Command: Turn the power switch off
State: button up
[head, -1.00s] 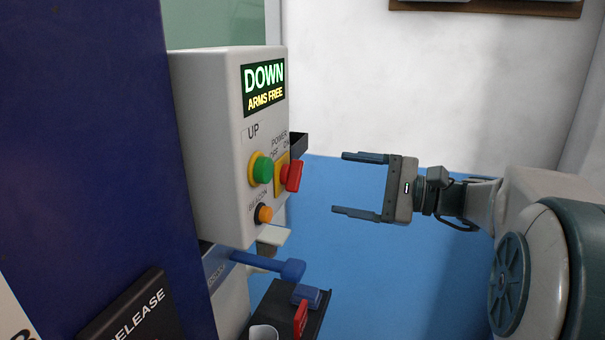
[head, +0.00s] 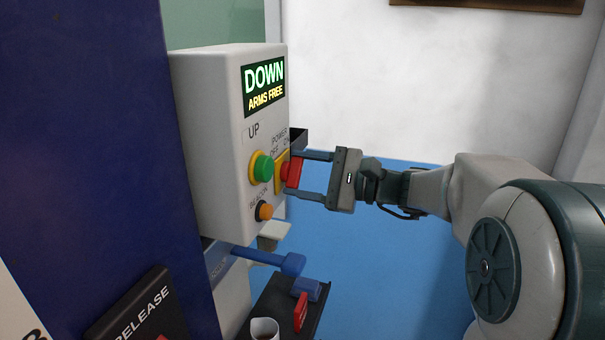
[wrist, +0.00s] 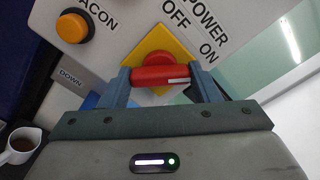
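The power switch is a red rotary handle (head: 293,171) on a yellow plate (head: 281,160), on the right part of the grey control box (head: 215,150). In the wrist view the red handle (wrist: 160,76) lies nearly level below the OFF and ON labels, its white mark toward the right, ON side. My gripper (head: 308,174) has its fingers spread, one above and one below the handle in the head view. In the wrist view my gripper's fingers (wrist: 163,85) stand at the handle's two ends. Whether they touch it I cannot tell.
A green UP button (head: 263,168) and an orange beacon button (head: 265,211) sit beside the switch. Below are a blue lever (head: 270,259) and a black tray (head: 318,318) with a red item and a cup (head: 264,329). Free room lies right of the box.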

jog(key=shift+c, duration=1)
jog(key=shift+f+b, duration=0.15)
jog(key=shift+b, duration=0.5)
jog(key=n+b, duration=1.5)
jog(key=b, duration=0.8)
jog(key=shift+n+b, duration=0.35)
jog(key=shift+n, duration=0.05)
jog(key=o, duration=1)
